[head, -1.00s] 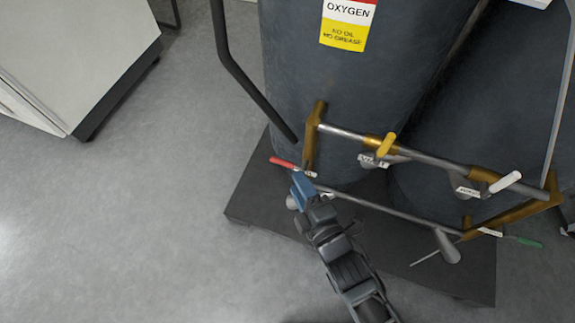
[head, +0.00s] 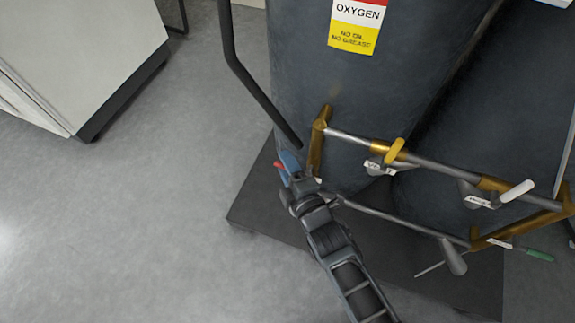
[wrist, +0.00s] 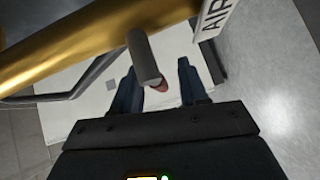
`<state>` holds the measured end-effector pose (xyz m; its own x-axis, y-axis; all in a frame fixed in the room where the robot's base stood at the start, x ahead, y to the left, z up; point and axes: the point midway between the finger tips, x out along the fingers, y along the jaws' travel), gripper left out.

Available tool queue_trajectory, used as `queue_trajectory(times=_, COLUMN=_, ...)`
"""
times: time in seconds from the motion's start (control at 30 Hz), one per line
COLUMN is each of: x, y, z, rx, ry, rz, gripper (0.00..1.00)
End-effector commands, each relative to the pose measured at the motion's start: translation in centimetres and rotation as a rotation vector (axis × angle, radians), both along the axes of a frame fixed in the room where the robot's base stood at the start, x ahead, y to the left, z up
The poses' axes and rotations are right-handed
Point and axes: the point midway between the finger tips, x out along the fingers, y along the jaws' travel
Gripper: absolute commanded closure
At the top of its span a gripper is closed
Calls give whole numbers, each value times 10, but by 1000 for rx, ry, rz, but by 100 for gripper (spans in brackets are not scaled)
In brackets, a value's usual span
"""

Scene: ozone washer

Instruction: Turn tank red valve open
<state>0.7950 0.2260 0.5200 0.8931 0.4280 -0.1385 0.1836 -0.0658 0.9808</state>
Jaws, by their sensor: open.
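The red valve handle (head: 279,165) is at the left end of the brass and steel pipe frame in front of the oxygen tank. In the head view my gripper (head: 289,163) is over it and hides most of it. In the wrist view my gripper (wrist: 158,88) is open, with its two blue fingers apart. A grey cylindrical valve part (wrist: 143,58) reaches down between them, and a bit of the red handle (wrist: 160,86) shows just behind it. I cannot tell whether either finger touches the handle.
The pipe frame carries a yellow handle (head: 394,151), a white handle (head: 517,191) and a green handle (head: 540,255). The oxygen tank (head: 330,90) stands on a dark platform (head: 255,205). A black bent bar (head: 245,80) is left of it.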

Motion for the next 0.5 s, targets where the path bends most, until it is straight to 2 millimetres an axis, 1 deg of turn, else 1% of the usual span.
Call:
queue_trajectory(times=0.03, x=0, y=0, z=0, rx=0, ry=0, rz=0, gripper=58)
queue_trajectory(times=0.4, x=0, y=0, z=0, rx=0, ry=0, rz=0, gripper=94)
queue_trajectory(times=0.47, x=0, y=0, z=0, rx=0, ry=0, rz=0, gripper=100)
queue_trajectory(times=0.5, x=0, y=0, z=0, rx=0, ry=0, rz=0, gripper=100)
